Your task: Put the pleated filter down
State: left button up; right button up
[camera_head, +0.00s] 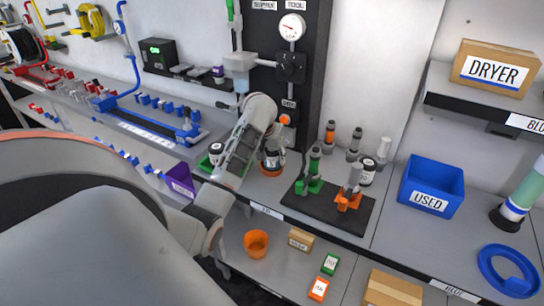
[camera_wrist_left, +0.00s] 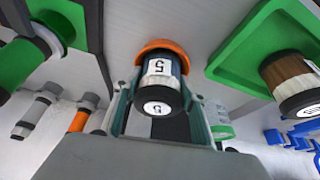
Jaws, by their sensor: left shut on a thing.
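The pleated filter (camera_wrist_left: 160,85) is a short dark cartridge with black ends and a white label reading 5. My left gripper (camera_head: 266,150) is shut on it, with one finger on each side in the left wrist view. The filter also shows in the head view (camera_head: 273,158), partly hidden by my arm. An orange dish (camera_head: 272,168) lies directly at its far end; its rim also shows in the left wrist view (camera_wrist_left: 160,46). I cannot tell whether the filter touches the dish floor. My right gripper is not in view.
A green tray (camera_wrist_left: 238,65) with a brown cartridge (camera_wrist_left: 290,78) is beside the orange dish. A black mat (camera_head: 325,213) with green and orange stands is to the right, then a blue USED bin (camera_head: 431,186). A gauge panel (camera_head: 292,60) rises behind. An orange cup (camera_head: 256,244) stands on the lower shelf.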

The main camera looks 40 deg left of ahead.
pick_arm(q)
jog(key=shift+f, duration=0.15)
jog(key=o, duration=1.2)
jog(key=shift+c, duration=0.2)
jog(key=shift+r, duration=0.6)
jog(key=v, duration=1.1)
jog(key=shift+s+r, duration=0.2)
jog(key=shift+r, duration=0.05)
